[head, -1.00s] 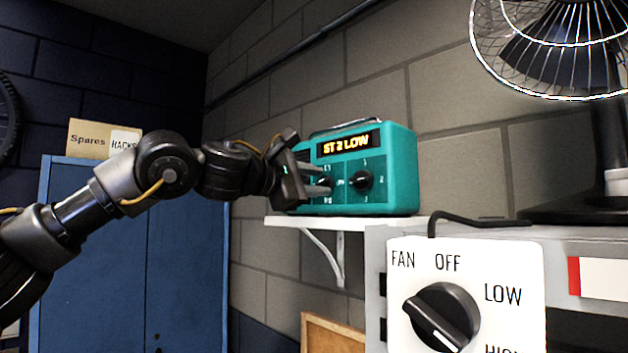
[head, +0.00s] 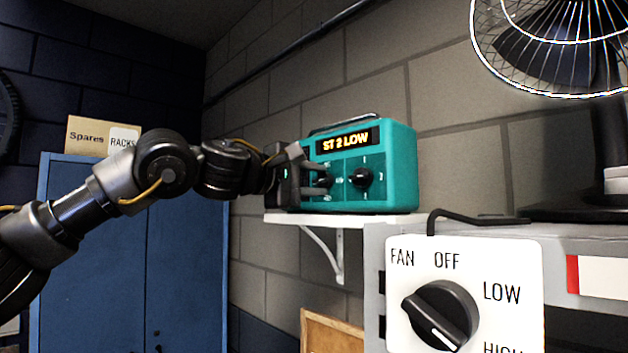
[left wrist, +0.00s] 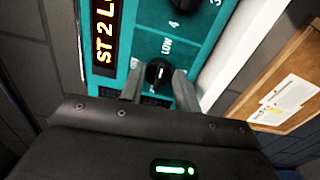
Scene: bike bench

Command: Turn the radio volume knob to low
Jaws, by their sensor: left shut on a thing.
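The teal radio (head: 390,150) stands on a white wall shelf, and its display (head: 347,143) reads "ST 2 LOW". My left gripper (head: 322,180) is at the radio's left knob (head: 323,179), with its fingers on either side of it. In the left wrist view the black volume knob (left wrist: 158,72) sits between the two fingertips (left wrist: 155,85), near a "LOW" label, and the gripper is shut on it. The second knob, for stations, (head: 361,179) is to the right and untouched. My right gripper is not in view.
The shelf (head: 400,221) carries the radio. A fan control panel with a large knob (head: 440,315) is in the right foreground. A desk fan (head: 560,60) stands at upper right. A blue cabinet (head: 185,270) with a "Spares" box (head: 88,137) is at left.

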